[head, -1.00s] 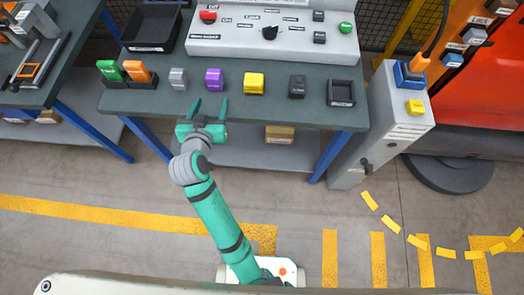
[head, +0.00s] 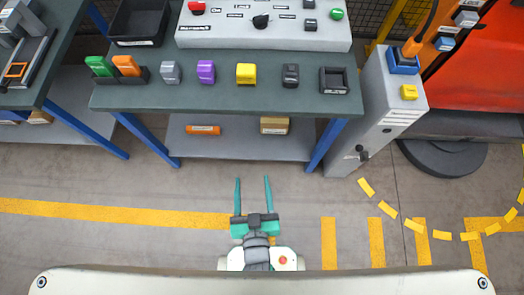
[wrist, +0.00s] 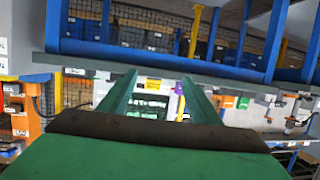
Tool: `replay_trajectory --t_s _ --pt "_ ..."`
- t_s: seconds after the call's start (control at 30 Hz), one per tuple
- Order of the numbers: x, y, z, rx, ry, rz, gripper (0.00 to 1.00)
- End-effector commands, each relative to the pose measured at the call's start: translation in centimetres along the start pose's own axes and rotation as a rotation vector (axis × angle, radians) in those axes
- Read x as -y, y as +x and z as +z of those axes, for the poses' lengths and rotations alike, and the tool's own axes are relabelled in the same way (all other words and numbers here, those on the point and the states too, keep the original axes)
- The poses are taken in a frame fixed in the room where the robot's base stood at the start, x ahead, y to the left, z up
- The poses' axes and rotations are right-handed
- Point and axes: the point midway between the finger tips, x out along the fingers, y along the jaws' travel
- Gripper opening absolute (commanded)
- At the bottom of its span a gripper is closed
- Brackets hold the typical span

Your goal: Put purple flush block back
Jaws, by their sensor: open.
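The purple block (head: 206,72) stands on the dark green bench top in the head view, between a grey block (head: 170,72) and a yellow block (head: 246,74). My gripper (head: 253,180) is open and empty, above the floor in front of the bench and well short of the block. In the wrist view the two green fingers (wrist: 162,95) stand apart with nothing between them. The wrist view looks past the fingers at shelving and panels in the distance; I cannot pick out the purple block there for certain.
A dark grey block (head: 290,75) and a black tray (head: 334,80) stand further right on the bench (head: 130,97). Green and orange blocks sit in a black holder at left. A control panel (head: 262,35) stands behind. The floor before the bench is clear.

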Motion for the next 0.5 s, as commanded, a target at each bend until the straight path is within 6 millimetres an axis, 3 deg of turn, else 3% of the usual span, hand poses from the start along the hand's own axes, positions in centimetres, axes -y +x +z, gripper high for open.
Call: replay_trajectory --t_s 0.03,0.2,0.3,0.5 --pt "-0.5 -1.8 0.2 -0.001 0.007 0.014 0.58" --pt "-1.6 -6.2 -0.5 -0.036 0.021 0.052 0.58" --pt "-2.1 -7.8 -1.0 -0.049 0.025 0.071 0.58" --pt "-2.2 -8.8 -1.4 -0.062 0.029 0.091 0.58"
